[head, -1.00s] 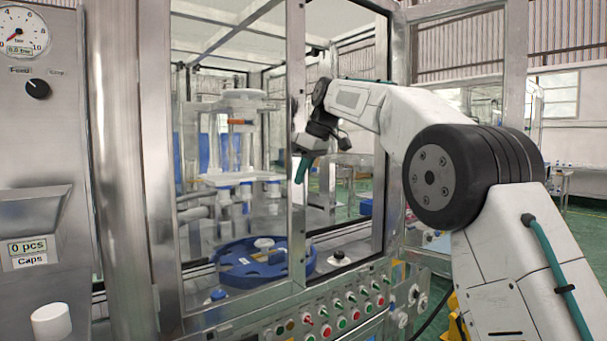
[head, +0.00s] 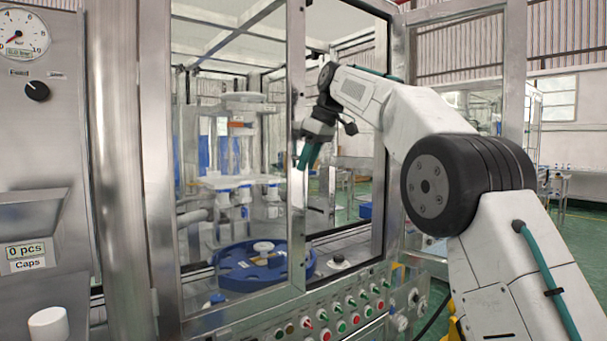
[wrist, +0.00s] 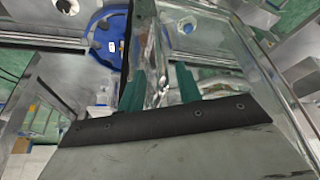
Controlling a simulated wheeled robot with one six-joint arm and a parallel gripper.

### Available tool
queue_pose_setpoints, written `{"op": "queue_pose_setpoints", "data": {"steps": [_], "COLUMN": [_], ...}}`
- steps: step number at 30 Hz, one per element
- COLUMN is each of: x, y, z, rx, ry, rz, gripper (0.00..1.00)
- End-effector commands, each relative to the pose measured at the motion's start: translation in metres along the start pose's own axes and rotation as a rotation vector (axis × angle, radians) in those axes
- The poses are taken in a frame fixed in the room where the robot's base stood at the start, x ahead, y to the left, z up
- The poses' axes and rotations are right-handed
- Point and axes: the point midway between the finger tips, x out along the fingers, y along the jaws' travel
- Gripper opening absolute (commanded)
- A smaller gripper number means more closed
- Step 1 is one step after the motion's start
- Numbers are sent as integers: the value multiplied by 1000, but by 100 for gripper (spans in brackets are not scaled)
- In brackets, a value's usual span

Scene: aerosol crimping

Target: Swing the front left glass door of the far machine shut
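The far machine is a metal-framed glass cabinet. Its front left glass door (head: 240,60) is the tall pane on the left of its front, with a metal upright (head: 297,215) along its right edge. How far the door stands from its frame is hard to tell. My gripper (head: 305,158) is at that upright, about halfway up, pointing down. In the wrist view its two green fingers (wrist: 160,88) stand apart, with a shiny metal bar (wrist: 157,45) between them. Contact with the bar cannot be made out.
Inside the cabinet is a blue round turntable (head: 240,278) under a white column. A row of buttons (head: 345,315) runs below the front. Another metal-framed pane (head: 514,70) stands to the right, behind my arm. A grey panel with a gauge (head: 22,35) is close on the left.

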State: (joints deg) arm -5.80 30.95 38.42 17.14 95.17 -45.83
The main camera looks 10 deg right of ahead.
Motion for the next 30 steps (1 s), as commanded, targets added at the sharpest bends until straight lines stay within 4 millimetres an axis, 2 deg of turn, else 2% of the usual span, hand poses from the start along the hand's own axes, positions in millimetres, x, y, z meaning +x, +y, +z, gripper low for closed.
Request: {"op": "queue_pose_setpoints", "data": {"steps": [3,9,23,26,30], "x": [-16,-30,-31,-35,-49], "y": [1,0,0,-3,-18], "z": [-1,0,0,3,22], "rx": [0,1,1,17,92], "ry": [1,1,0,-3,-21], "rz": [1,1,1,3,15], "gripper": [34,34,34,34,34]}}
